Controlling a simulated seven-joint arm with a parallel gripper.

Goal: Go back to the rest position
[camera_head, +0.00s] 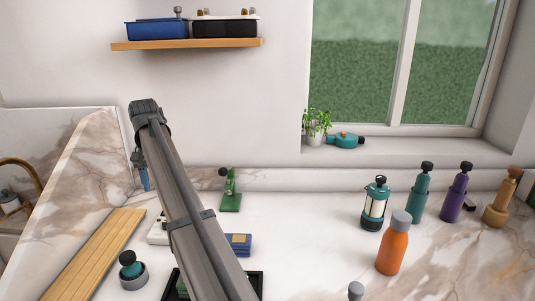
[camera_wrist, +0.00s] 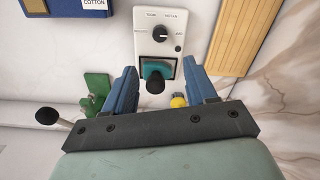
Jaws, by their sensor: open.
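My gripper (camera_head: 144,180) is at the far left end of my raised arm in the head view, its blue fingers pointing down above the counter. In the wrist view its two blue fingers (camera_wrist: 162,68) stand wide apart, with nothing held between them. Beyond them is a white box (camera_wrist: 165,18) with a round dial and a teal part in a dark slot. A dark round knob (camera_wrist: 155,84) shows in front of the teal part. A small yellow part (camera_wrist: 179,101) shows beside the right finger. My arm hides part of the counter in the head view.
A wooden board (camera_head: 95,255), teal-topped item (camera_head: 131,264), green stand (camera_head: 231,200) and blue boxes (camera_head: 238,244) surround the arm. An orange bottle (camera_head: 393,250), lantern (camera_head: 375,206), teal bottle (camera_head: 421,196) and purple bottle (camera_head: 454,198) stand right. A shelf (camera_head: 185,44) holds bins above.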

